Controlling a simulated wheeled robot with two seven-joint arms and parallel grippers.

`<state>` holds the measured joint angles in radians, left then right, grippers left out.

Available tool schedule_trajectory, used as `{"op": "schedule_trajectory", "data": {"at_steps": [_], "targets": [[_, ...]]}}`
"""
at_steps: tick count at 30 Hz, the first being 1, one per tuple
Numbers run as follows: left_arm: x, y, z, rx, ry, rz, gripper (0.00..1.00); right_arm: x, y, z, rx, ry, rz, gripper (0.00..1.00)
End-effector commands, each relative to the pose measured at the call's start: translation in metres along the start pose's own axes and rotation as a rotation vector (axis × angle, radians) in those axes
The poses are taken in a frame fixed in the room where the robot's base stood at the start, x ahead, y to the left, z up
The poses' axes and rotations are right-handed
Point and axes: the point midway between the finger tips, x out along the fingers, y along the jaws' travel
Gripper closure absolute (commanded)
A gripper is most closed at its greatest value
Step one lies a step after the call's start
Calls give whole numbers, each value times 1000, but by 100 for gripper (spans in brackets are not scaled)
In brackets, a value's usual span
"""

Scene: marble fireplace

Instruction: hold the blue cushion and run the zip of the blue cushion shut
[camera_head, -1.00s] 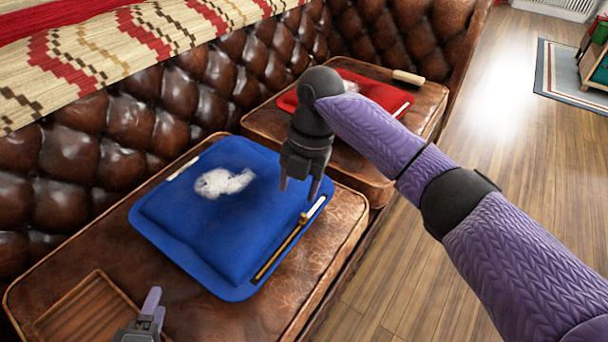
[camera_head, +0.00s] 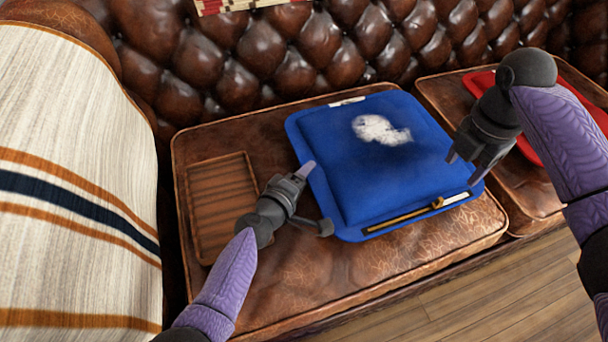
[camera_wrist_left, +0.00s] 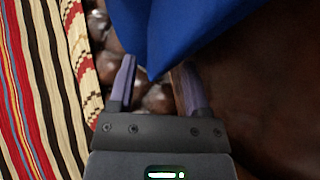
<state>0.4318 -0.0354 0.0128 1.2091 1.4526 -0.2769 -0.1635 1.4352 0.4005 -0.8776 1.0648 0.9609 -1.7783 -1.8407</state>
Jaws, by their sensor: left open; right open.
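The blue cushion (camera_head: 370,175) lies flat on the brown leather seat, with a white patch on top. Its zip (camera_head: 395,218) runs along the front edge, a brass strip with a dark line. The brass zip pull (camera_head: 437,204) sits toward the right, beside a short white strip. My left gripper (camera_head: 317,198) is open at the cushion's left edge; in the left wrist view blue cloth (camera_wrist_left: 180,30) lies ahead, at and beyond the fingertips. I cannot tell whether they touch it. My right gripper (camera_head: 462,170) is open, pointing down near the cushion's right edge, close to the zip's right end.
A wooden tray (camera_head: 220,205) lies on the seat left of the cushion. A red cushion (camera_head: 535,140) lies on the right seat, partly behind my right arm. A striped throw (camera_head: 70,190) covers the left armrest. The tufted sofa back rises behind.

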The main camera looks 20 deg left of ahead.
Motion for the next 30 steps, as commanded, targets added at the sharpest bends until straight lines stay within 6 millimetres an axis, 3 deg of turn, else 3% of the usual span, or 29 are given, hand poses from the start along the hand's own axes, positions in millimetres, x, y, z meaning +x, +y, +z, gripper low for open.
{"op": "schedule_trajectory", "data": {"at_steps": [4,13,30], "targets": [[0,0,0,0,0,0,38,0,0,0,0,0,0,41],[0,0,0,-1,0,0,100,0,0,0,0,0,0,41],[-1,-1,0,-1,1,-1,100,0,0,0,0,0,0,41]]}}
